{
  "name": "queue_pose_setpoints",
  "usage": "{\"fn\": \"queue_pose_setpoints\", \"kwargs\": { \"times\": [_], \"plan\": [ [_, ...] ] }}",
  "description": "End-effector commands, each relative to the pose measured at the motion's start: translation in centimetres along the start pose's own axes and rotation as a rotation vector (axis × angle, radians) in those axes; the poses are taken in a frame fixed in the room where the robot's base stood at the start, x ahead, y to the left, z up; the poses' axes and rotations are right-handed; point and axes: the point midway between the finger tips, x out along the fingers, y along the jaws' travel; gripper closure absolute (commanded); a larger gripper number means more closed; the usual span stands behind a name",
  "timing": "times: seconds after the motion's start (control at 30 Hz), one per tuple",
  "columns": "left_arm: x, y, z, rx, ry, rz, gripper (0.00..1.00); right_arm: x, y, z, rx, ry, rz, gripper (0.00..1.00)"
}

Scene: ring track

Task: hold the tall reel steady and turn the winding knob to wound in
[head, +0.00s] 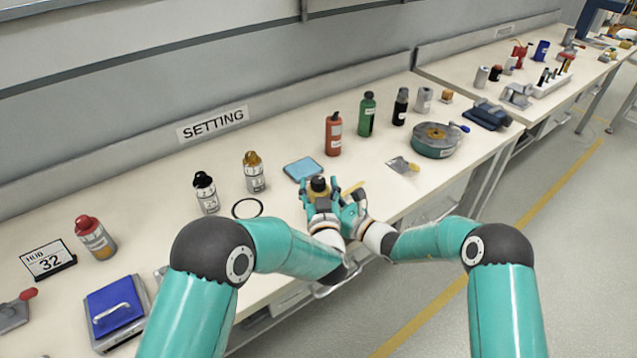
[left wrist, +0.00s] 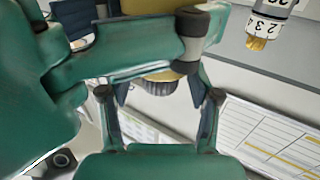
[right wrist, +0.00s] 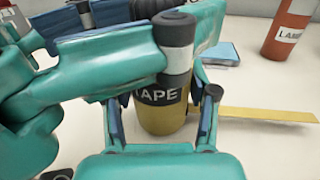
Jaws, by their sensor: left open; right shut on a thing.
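The tall reel (right wrist: 158,120), a golden upright cylinder with a black TAPE label, stands on the bench; its top also shows in the head view (head: 319,185). My right gripper (right wrist: 160,110) is shut on the reel's body. My left gripper (left wrist: 160,95) is open near the reel's top, its fingers either side of a ribbed part. Whether it touches the knob is hidden. A yellow tape strip (right wrist: 265,115) sticks out beside the reel. The knob's setting is not readable.
A blue pad (head: 304,169) lies behind the reel, with a red bottle (head: 333,135) farther back. A black ring (head: 247,208) and a gold-capped bottle (head: 254,172) are to the left. A round grey-green case (head: 433,146) stands at right.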

Motion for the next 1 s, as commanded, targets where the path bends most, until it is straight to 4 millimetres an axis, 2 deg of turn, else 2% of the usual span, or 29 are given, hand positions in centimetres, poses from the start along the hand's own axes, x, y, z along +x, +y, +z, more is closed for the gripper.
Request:
{"fn": "queue_pose_setpoints", "kwargs": {
  "times": [0.13, 0.43, 0.8, 1.0],
  "plan": [
    [0.93, -0.04, -0.03, 0.000, 0.000, -0.001, 0.38, 0.00, -0.02, 0.06, -0.001, -0.001, 0.000, 0.84],
    [1.08, -0.02, -0.02, 0.000, 0.000, 0.000, 0.39, 0.00, -0.01, 0.05, 0.000, -0.001, 0.000, 0.84],
    [1.06, -0.01, -0.03, -0.001, 0.000, 0.000, 1.00, 0.01, -0.01, 0.05, -0.001, -0.001, 0.000, 0.84],
    [1.08, -0.04, -0.03, 0.000, 0.000, 0.010, 1.00, 0.01, 0.00, 0.05, -0.001, -0.001, 0.000, 0.84]
  ]
}}
